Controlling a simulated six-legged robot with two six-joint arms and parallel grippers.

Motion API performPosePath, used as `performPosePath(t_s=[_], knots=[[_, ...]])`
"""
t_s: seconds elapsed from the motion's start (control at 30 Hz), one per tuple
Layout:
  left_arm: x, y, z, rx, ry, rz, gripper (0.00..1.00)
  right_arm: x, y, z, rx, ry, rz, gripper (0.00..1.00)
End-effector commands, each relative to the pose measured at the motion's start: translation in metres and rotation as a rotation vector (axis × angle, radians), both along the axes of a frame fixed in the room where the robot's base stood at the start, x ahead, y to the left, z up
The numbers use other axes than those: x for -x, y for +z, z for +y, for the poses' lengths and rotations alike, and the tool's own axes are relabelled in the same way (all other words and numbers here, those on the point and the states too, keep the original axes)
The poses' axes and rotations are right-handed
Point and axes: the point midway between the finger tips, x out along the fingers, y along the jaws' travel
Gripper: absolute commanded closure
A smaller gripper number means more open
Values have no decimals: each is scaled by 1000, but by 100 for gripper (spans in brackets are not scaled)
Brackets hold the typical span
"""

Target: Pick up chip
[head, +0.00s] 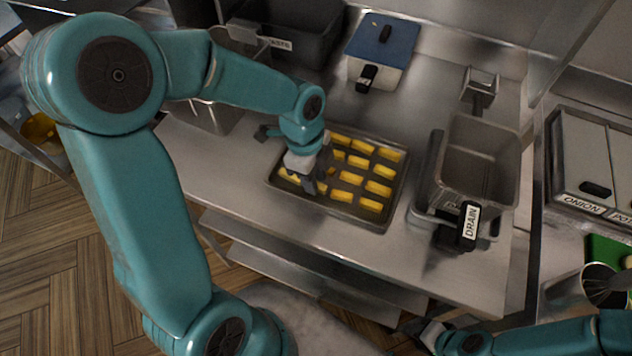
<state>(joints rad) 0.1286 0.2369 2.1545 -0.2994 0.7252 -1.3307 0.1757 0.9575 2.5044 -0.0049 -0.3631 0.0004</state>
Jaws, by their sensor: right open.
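Several yellow chips (350,178) lie in rows in a shallow metal tray (372,221) on the steel counter. My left gripper (317,177) is over the left part of the tray, pointing down among the chips. It hides some chips there, and I cannot tell whether its fingers are open or shut or touch a chip. My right gripper (424,333) is open at the bottom of the view, in front of the counter and well away from the tray.
A deep metal container (480,150) with a DRAIN-labelled handle (470,226) stands right of the tray. A blue-lidded box (383,42) and a dark bin (300,30) stand behind. The counter's front strip is clear.

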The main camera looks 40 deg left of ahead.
Motion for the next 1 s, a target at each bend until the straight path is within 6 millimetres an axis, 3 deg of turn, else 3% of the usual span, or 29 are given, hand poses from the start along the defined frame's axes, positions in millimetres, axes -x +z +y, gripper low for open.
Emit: performPosePath(t_s=[0.23, 0.27, 0.33, 0.37, 0.77, 1.0], knots=[[0, -3, 0, 0, 0, -1, 70, 0, 0, 0, 0, 0, 1, 57], [0, -3, 0, 0, 0, -1, 73, 0, 0, 0, 0, 0, 0, 57], [0, -3, 0, 0, 0, -1, 96, 0, 0, 0, 0, 0, 0, 57], [0, -3, 0, 0, 0, -1, 100, 0, 0, 0, 0, 0, 0, 57], [-1, 1, 0, -1, 1, -4, 100, 0, 0, 0, 0, 0, 0, 57], [-2, 37, 0, -1, 1, -9, 100, 0, 2, 0, 0, 0, 0, 57]])
